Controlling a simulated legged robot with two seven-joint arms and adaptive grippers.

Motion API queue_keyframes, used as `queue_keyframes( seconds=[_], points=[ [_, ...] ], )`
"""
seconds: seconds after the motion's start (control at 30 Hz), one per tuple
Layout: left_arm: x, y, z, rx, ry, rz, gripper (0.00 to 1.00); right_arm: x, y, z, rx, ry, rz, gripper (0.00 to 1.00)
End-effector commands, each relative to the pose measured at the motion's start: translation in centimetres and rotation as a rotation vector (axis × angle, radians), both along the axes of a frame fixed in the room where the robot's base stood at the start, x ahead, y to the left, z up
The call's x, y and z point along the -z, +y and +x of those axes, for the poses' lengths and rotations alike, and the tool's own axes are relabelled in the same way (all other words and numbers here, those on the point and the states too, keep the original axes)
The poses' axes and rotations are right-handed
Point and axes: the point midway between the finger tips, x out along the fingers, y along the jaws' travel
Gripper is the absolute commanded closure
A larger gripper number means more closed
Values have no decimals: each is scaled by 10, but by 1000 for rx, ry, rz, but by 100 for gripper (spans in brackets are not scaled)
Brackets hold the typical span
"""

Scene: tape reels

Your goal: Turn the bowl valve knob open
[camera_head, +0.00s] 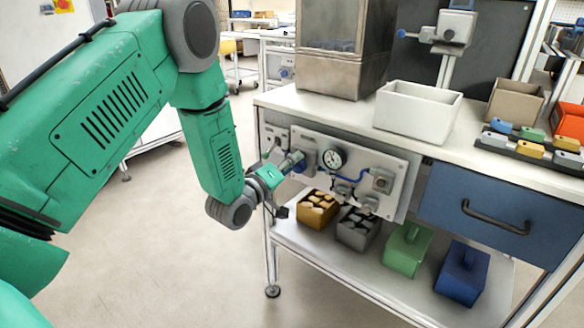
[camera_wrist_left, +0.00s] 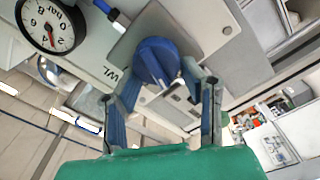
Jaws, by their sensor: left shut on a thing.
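The blue valve knob (camera_wrist_left: 154,60) sits on a light panel (camera_head: 398,158) below the bench top. In the left wrist view it lies between the two fingertips of my left gripper (camera_wrist_left: 166,88), which is shut on it. In the head view my left gripper (camera_head: 291,165) reaches the panel's left part from the left, and the knob is mostly hidden there. Part of a label, letters like "WL", shows beside the knob in the wrist view. My right gripper is not in view.
A round pressure gauge (camera_head: 333,157) sits just right of the gripper, also in the wrist view (camera_wrist_left: 50,25). Blue tubing and fittings (camera_head: 381,180) are further right. Several bins, including a green one (camera_head: 407,250), stand on the shelf below. A blue drawer (camera_head: 490,208) is at right.

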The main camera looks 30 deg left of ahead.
Motion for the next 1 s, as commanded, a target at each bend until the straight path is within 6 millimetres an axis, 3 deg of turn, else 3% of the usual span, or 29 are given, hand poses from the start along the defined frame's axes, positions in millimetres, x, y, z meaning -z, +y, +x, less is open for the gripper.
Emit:
queue_keyframes(
  seconds=[0.03, 0.57, 1.0],
  points=[
    [12, -4, -4, 7, 31, 1, 93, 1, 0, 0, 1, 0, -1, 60],
    [12, -4, -5, 13, 28, 29, 93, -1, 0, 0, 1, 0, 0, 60],
    [10, -4, -5, 11, 4, 339, 93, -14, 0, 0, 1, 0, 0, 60]
  ],
)
